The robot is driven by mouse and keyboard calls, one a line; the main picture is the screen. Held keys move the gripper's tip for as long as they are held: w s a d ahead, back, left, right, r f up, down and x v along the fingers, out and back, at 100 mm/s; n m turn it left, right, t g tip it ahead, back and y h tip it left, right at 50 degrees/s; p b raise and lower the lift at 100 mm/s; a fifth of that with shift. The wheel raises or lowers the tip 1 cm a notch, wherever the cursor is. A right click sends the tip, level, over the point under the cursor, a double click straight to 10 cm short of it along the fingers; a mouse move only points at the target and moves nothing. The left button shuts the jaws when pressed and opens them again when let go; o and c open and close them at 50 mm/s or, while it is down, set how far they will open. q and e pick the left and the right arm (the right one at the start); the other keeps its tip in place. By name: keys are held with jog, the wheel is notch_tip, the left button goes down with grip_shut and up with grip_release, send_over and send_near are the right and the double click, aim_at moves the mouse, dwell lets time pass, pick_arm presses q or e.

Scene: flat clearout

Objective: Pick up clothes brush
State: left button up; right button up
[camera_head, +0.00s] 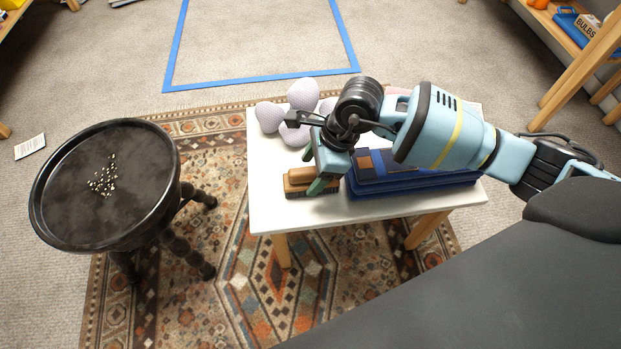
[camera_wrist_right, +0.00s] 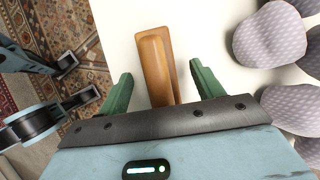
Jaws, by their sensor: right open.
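The clothes brush (camera_head: 297,181) has a brown wooden back and handle with dark bristles below. It lies near the front left edge of the white table (camera_head: 375,207). My right gripper (camera_head: 312,172) is over it, pointing down, with green fingers apart. In the right wrist view the brush's wooden top (camera_wrist_right: 156,62) lies between the two open fingers (camera_wrist_right: 160,74), with a gap on each side. The brush's near end is hidden behind the gripper body there. My left gripper is not in the head view.
Several pale patterned rounded objects (camera_head: 303,94) stand behind the brush. A dark blue stack (camera_head: 415,188) lies close to its right. A round black stool (camera_head: 60,205) with small bits on top stands at left.

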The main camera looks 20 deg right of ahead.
aim_at(308, 179)
jog(key=b+x, duration=0.1)
jog(key=x, duration=0.2)
jog(key=shift+s+f, duration=0.1)
jog(key=shift+f, duration=0.15)
jog(key=shift+r, duration=0.1)
jog(key=c, duration=0.8)
jog(key=shift+c, duration=1.3)
jog(key=shift+r, duration=0.15)
